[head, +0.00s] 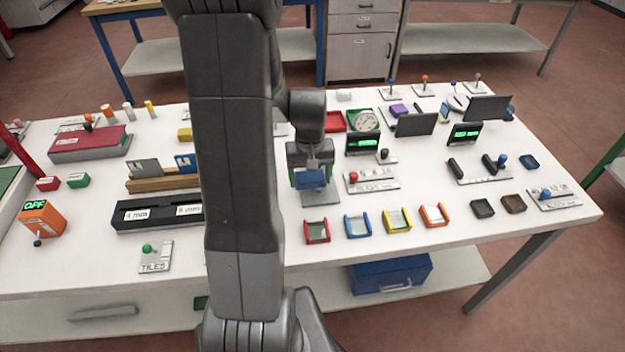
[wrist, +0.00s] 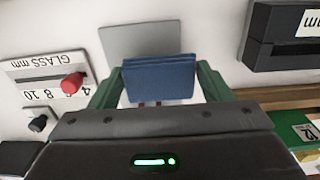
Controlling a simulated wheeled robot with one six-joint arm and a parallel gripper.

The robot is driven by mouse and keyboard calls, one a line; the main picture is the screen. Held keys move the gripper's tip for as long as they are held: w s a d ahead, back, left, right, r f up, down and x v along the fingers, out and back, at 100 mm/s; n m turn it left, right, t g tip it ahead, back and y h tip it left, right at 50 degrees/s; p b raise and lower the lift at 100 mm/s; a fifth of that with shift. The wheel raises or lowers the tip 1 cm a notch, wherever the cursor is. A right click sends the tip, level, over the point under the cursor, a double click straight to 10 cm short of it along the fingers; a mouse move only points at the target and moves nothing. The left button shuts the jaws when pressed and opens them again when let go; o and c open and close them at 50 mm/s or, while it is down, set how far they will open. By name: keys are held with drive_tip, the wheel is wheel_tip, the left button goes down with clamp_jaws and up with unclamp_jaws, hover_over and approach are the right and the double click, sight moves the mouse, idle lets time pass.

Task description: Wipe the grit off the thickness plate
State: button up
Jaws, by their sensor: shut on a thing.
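My gripper (head: 310,168) is shut on a folded blue cloth (head: 312,180), low over the table. In the wrist view the blue cloth (wrist: 160,78) sits between the green fingers of my gripper (wrist: 155,88). The flat grey thickness plate (head: 322,197) lies under and around the cloth. Its far part shows bare in the wrist view (wrist: 139,38), and the cloth and fingers hide the rest. I cannot tell whether the cloth touches the plate. No grit shows clearly on the visible part. Small dark red marks show just behind the cloth in the wrist view.
A glass-thickness panel with a red knob (head: 353,176) stands close right of the plate. Red (head: 317,231), blue, yellow and orange trays line the front edge. A black slotted block (head: 155,213) lies to the left.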

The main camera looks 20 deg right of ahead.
sight(311, 179)
drive_tip(key=shift+s+d+r, duration=0.15)
drive_tip(key=shift+r, duration=0.45)
drive_tip(key=shift+r+p, duration=1.95)
drive_tip(key=shift+r, duration=0.45)
drive_tip(key=shift+f, duration=0.1)
